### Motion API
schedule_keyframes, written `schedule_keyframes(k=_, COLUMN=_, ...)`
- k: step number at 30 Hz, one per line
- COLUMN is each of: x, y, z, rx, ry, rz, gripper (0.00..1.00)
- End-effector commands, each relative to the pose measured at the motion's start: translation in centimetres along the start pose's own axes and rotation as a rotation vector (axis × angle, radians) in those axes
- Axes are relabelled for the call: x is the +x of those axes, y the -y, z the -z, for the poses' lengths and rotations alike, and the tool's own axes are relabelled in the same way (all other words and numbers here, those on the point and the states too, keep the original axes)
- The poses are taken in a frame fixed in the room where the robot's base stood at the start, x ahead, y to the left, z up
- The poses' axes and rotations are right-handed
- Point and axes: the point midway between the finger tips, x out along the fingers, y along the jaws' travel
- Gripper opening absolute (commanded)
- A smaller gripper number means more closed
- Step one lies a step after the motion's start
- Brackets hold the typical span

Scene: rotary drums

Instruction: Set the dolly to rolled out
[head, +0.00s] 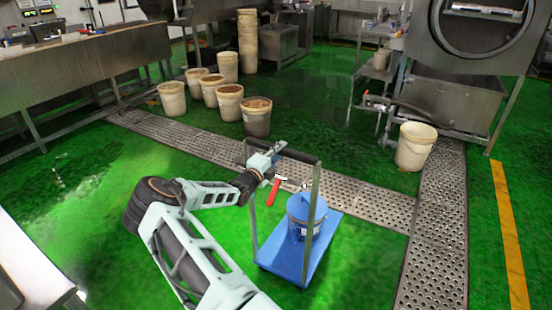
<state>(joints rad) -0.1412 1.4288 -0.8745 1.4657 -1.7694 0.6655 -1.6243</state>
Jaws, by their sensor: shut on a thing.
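The dolly (325,243) stands on the green floor near the middle of the head view. It has a blue platform, two grey uprights and a black push bar (298,154) across the top. A blue lidded bucket (306,217) sits on the platform. My arm reaches in from the lower left, and my gripper (275,160) is shut at the left part of the push bar. A red piece (273,191) hangs just below the gripper; I cannot tell what it belongs to. The exact finger contact is too small to see.
A perforated metal drain grate (365,197) runs behind the dolly and another strip runs on its right. White buckets (229,101) stand behind at left; one bucket (415,146) stands at right near a drum machine (470,70). Green floor around the dolly is clear.

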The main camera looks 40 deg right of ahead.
Motion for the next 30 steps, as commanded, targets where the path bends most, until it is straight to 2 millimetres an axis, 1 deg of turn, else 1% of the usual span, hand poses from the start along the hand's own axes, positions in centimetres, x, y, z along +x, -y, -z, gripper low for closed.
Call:
schedule_keyframes(k=1, x=0.8, y=-0.1, z=0.0, rx=0.003, ry=0.000, rz=0.005, gripper=0.00)
schedule_keyframes(k=6, x=3.1, y=-0.1, z=0.0, rx=0.002, ry=0.000, rz=0.005, gripper=0.00)
schedule_keyframes(k=10, x=4.2, y=0.0, z=0.0, rx=0.001, ry=0.001, rz=0.005, gripper=0.00)
schedule_keyframes(k=16, x=5.0, y=0.1, z=-0.1, rx=0.001, ry=0.002, rz=0.002, gripper=0.00)
schedule_keyframes(k=26, x=5.0, y=0.1, z=-0.1, rx=0.000, ry=0.002, rz=0.002, gripper=0.00)
schedule_keyframes(k=27, x=5.0, y=0.1, z=-0.1, rx=0.000, ry=0.002, rz=0.002, gripper=0.20)
schedule_keyframes(k=30, x=5.0, y=0.1, z=-0.1, rx=0.000, ry=0.002, rz=0.002, gripper=0.31)
